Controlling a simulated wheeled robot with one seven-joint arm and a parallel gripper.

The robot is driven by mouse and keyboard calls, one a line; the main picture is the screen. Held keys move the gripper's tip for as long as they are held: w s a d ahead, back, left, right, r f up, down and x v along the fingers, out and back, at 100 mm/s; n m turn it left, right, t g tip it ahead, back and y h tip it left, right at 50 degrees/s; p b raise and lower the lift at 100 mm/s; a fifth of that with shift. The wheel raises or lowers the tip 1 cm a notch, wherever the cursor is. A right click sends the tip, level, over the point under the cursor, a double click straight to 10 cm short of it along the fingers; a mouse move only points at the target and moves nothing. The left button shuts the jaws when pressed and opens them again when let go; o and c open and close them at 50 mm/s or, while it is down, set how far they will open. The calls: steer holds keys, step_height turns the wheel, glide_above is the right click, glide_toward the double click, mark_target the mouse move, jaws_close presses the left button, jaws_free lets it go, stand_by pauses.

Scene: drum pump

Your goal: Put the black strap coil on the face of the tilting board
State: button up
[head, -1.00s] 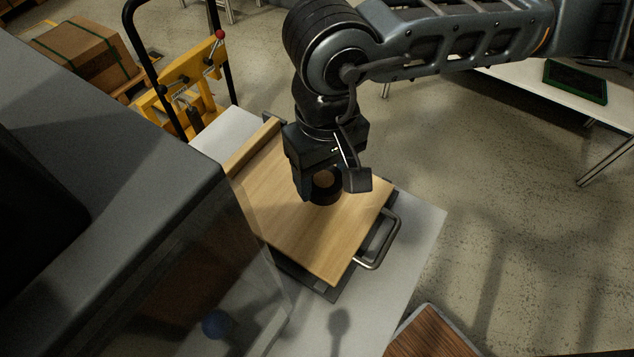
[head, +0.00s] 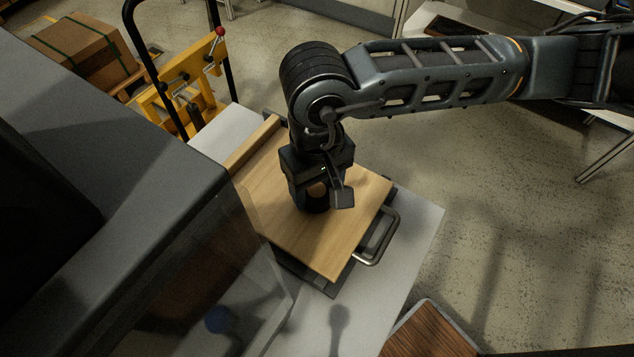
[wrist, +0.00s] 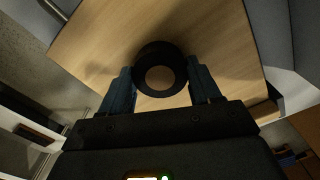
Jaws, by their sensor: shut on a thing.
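The black strap coil (wrist: 159,54) is a thick dark ring, held between the two fingers of my gripper (wrist: 160,82) in the wrist view. In the head view my gripper (head: 317,203) points down over the tilting board (head: 255,205), a light wooden face with a raised strip along its far left edge and a metal handle at its right. The coil (head: 314,204) is at or just above the wood; I cannot tell whether it touches. The board's face (wrist: 95,50) fills much of the wrist view behind the coil.
The board stands on a pale table (head: 415,225). A grey machine housing (head: 120,140) with a clear panel is close on the left. A yellow pallet truck (head: 185,95) and strapped boxes (head: 75,52) stand behind. A brown wooden panel (head: 432,332) is at the lower right.

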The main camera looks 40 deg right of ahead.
mark_target(317, 190)
steer(key=o, duration=1.1)
steer(key=shift+r, duration=0.1)
steer(key=shift+r+p, duration=0.2)
steer(key=shift+p, duration=0.2)
step_height(317, 190, up, 12)
steer(key=shift+f+b, duration=0.15)
steer(key=shift+b, duration=0.45)
